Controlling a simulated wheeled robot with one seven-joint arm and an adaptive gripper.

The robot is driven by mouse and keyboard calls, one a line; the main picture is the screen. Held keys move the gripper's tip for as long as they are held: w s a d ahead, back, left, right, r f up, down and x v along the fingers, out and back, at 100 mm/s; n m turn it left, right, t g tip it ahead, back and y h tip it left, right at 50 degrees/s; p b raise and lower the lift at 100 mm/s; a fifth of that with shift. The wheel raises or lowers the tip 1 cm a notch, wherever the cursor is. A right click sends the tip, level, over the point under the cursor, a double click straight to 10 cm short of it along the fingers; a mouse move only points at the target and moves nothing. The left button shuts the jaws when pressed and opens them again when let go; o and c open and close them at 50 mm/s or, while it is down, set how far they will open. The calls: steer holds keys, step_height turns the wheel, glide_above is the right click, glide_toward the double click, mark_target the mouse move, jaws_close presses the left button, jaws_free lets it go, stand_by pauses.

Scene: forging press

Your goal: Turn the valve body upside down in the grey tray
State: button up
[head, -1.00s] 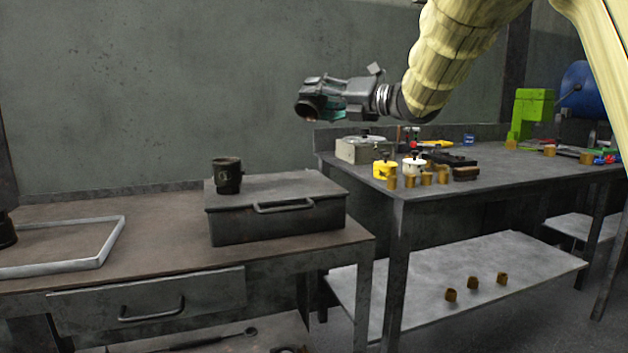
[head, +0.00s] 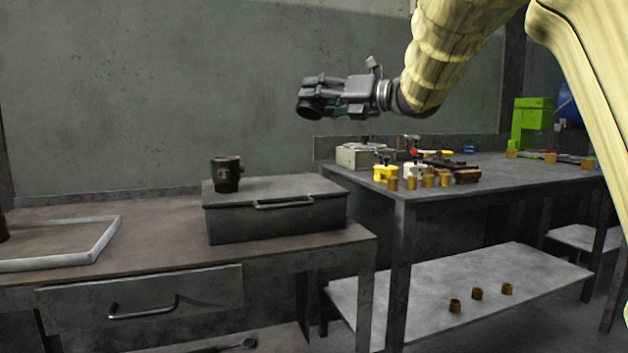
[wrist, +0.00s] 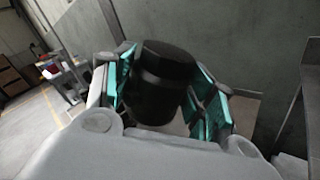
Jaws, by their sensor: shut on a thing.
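My gripper (head: 322,108) is in the air in the head view, above the gap between the two tables. It is shut on a dark cylindrical part, which I take to be the valve body (wrist: 160,85); in the wrist view it sits between the teal finger pads. In the head view the fingers hide most of that part, and a dark round end (head: 309,110) shows at the left. The grey tray (head: 108,238) lies on the left table at the left edge of the head view.
A dark metal box (head: 275,222) with a black mug (head: 226,174) on it stands on the left table, between tray and gripper. The right table holds several brass pieces (head: 428,180), a yellow valve (head: 385,172), a grey box (head: 360,155) and a green machine (head: 531,122). The air above the left table is clear.

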steer(key=shift+f+n+b, duration=0.15)
steer(key=shift+n+b, duration=2.75)
steer(key=shift+b, duration=1.8)
steer(key=shift+r+n, duration=0.2)
steer(key=shift+n, duration=0.1)
steer(key=shift+r+m+p, duration=0.25)
steer(key=shift+m+p, duration=0.25)
steer(key=shift+p, duration=0.3)
steer(key=shift+p, duration=0.35)
steer(key=m+p, duration=0.4)
steer(key=p, duration=0.2)
steer(key=shift+f+m+p, duration=0.1)
steer(key=shift+m+p, duration=0.2)
steer(key=shift+f, duration=0.15)
